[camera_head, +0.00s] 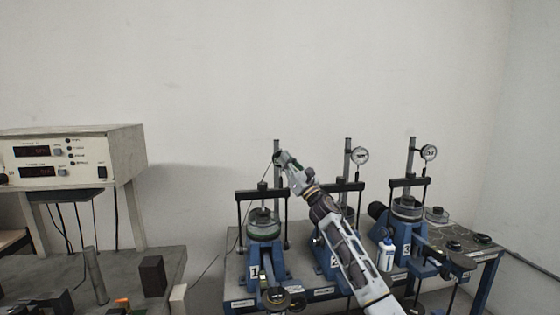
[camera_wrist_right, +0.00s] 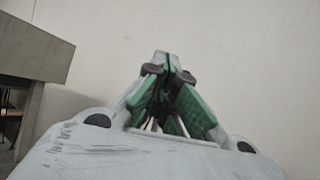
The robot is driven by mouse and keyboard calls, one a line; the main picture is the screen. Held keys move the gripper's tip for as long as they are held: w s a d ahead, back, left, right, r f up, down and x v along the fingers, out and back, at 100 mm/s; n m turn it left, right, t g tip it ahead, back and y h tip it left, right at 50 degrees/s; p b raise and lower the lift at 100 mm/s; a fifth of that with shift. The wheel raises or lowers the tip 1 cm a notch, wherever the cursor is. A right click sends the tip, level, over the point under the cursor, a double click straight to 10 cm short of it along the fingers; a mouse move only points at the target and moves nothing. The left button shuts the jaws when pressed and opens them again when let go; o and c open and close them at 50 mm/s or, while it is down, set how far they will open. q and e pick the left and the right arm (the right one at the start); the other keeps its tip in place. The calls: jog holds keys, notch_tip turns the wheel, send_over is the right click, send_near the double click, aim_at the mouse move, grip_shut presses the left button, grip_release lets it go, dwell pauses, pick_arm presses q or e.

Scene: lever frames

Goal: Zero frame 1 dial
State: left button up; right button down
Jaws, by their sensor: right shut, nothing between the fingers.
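Lever frame 1 (camera_head: 266,258), blue with a "1" label, is the leftmost of three frames on the bench. Its upright post (camera_head: 277,178) rises behind a dark crossbar (camera_head: 262,194). My right gripper (camera_head: 280,157) is at the upper part of this post, where frames 2 and 3 carry their dials. The dial of frame 1 is hidden behind the gripper or too small to make out. The right gripper is shut and empty; its closed green-padded fingers show in the right wrist view (camera_wrist_right: 168,65). I cannot tell whether it touches anything. My left gripper is not in view.
Frame 2 with its dial (camera_head: 360,155) and frame 3 with its dial (camera_head: 429,151) stand to the right. My right arm crosses in front of frame 2. An instrument box (camera_head: 75,158) is at left. The wall above is clear.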

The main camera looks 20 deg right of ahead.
jog(key=shift+w+d+r+b, duration=0.1)
jog(key=shift+d+r+b, duration=0.25)
jog(key=shift+r+b, duration=0.15)
dwell(1.2)
jog(key=shift+w+f, duration=0.1)
jog(key=shift+w, duration=0.05)
jog(key=shift+a+f+b, duration=0.3)
jog(key=shift+a+f, duration=0.3)
jog(key=shift+s, duration=0.35)
jog(key=shift+s+a, duration=0.25)
jog(key=shift+s, duration=0.7)
jog(key=shift+s+a, duration=0.2)
jog(key=shift+s, duration=0.7)
jog(key=shift+s+a, duration=0.25)
jog(key=shift+s, duration=0.7)
jog(key=shift+s, duration=0.1)
